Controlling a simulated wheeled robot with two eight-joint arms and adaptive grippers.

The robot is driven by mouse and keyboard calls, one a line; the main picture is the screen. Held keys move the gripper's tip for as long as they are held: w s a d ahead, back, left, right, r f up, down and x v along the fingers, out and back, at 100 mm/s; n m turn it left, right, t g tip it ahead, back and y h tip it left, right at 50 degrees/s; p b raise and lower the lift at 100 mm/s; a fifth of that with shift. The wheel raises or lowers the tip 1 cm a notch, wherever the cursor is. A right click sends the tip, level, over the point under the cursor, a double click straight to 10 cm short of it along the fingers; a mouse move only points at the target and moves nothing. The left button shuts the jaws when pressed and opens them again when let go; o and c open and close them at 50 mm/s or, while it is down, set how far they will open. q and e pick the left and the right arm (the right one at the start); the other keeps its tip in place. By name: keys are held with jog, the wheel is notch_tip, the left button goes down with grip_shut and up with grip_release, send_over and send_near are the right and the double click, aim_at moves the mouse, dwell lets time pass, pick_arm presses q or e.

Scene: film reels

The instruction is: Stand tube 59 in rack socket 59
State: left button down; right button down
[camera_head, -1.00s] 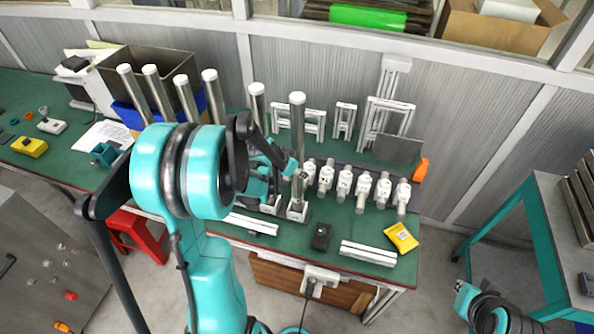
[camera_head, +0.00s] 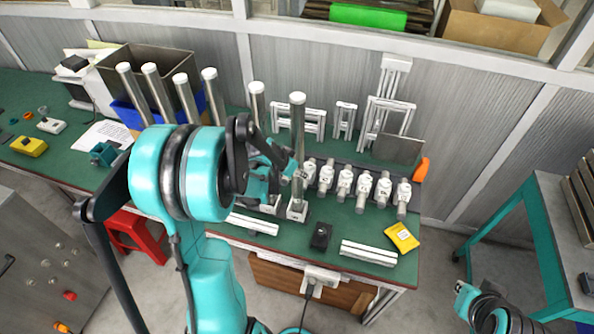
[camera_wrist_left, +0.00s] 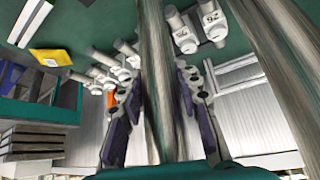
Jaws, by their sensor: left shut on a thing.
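A tall grey metal tube (camera_head: 298,128) with a white cap stands upright near the middle of the head view. My left gripper (camera_head: 290,172) is shut on it below mid-height. In the left wrist view the tube (camera_wrist_left: 157,70) runs between the two jaws (camera_wrist_left: 160,115). The tube's lower end is at a small white socket block (camera_head: 298,212) on the green bench. I cannot tell whether it is fully seated. No number is readable on tube or socket. Part of my right arm shows at bottom right, but no jaws can be made out.
Several similar capped tubes (camera_head: 210,92) stand to the left, partly behind my left arm. A row of white fittings (camera_head: 344,184) lies right of the held tube. A black box (camera_head: 320,237), white profile bars (camera_head: 368,253) and a yellow packet (camera_head: 403,237) lie near the front edge.

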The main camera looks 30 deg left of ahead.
pick_arm(q)
jog(key=shift+f+b, duration=0.4)
jog(key=shift+f, duration=0.05)
jog(key=c, duration=1.3)
grip_release()
jog(key=shift+c, duration=0.2)
jog(key=shift+r, duration=0.1)
jog(key=d+p+v, duration=0.1)
jog(key=p+v, duration=0.6)
jog(key=v, duration=0.4)
jog(key=shift+a, duration=0.5)
jog(key=shift+d, duration=0.1)
jog(key=s+d+f+b, duration=0.2)
jog(key=s+d+b, duration=0.4)
jog(key=d+b, duration=0.1)
jog(key=s+d+f+n+y+b, duration=0.1)
jog(key=s+d+f+b, duration=0.2)
jog(key=s+d+b, duration=0.3)
jog(key=d+b, duration=0.2)
jog(key=d, duration=0.1)
jog(key=shift+s+f+n, duration=0.25)
jog(key=shift+f+n, duration=0.05)
